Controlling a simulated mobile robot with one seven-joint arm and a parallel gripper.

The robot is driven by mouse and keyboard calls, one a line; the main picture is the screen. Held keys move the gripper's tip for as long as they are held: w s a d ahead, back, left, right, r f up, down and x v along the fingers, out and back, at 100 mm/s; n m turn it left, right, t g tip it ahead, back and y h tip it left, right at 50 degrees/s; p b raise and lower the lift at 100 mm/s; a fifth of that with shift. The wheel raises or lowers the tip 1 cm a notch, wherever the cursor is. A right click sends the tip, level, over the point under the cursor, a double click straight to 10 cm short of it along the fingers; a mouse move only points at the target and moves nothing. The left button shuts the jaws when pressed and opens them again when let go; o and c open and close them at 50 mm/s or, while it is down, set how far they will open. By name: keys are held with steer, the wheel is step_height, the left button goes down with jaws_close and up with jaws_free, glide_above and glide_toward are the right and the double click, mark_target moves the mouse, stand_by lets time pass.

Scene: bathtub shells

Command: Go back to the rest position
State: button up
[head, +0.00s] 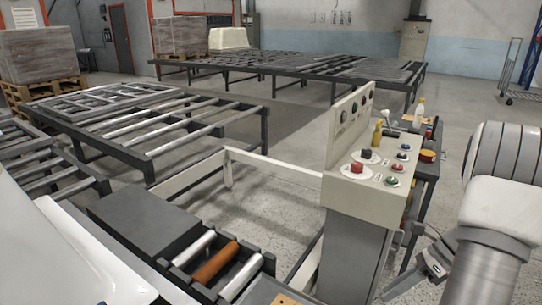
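My arm (505,190), white with a grey section, hangs at the right edge and runs out of the bottom of the head view. A dark grey part of my gripper (425,268) shows beside it at the lower right, near the control stand. Its fingertips cannot be made out, so I cannot tell whether it is open or shut. No object shows clearly in it.
A control stand (343,180) with coloured buttons stands close to my gripper's left. A glossy white shell (85,255) fills the lower left, beside a roller conveyor (215,262). Roller tables (150,125) stand behind. Open floor (470,110) lies at the back right.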

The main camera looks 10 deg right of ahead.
steer(key=a+r+n+t+h+p, duration=0.1)
steer(key=a+r+n+h, duration=0.3)
steer(key=a+r+n, duration=0.6)
steer(key=a+r+n+t+h, duration=0.1)
steer(key=a+r+n+h, duration=0.35)
steer(key=r+n, duration=0.5)
steer(key=s+a+f+n+t+b, duration=0.1)
steer(key=s+a+n+t+b, duration=0.2)
steer(key=s+a+n, duration=0.6)
step_height(320, 180, up, 21)
steer(key=m+p, duration=0.1)
steer(key=p, duration=1.9)
steer(key=shift+w+a+f+g, duration=0.2)
steer(key=shift+a+g, duration=0.1)
steer(key=shift+a, duration=0.1)
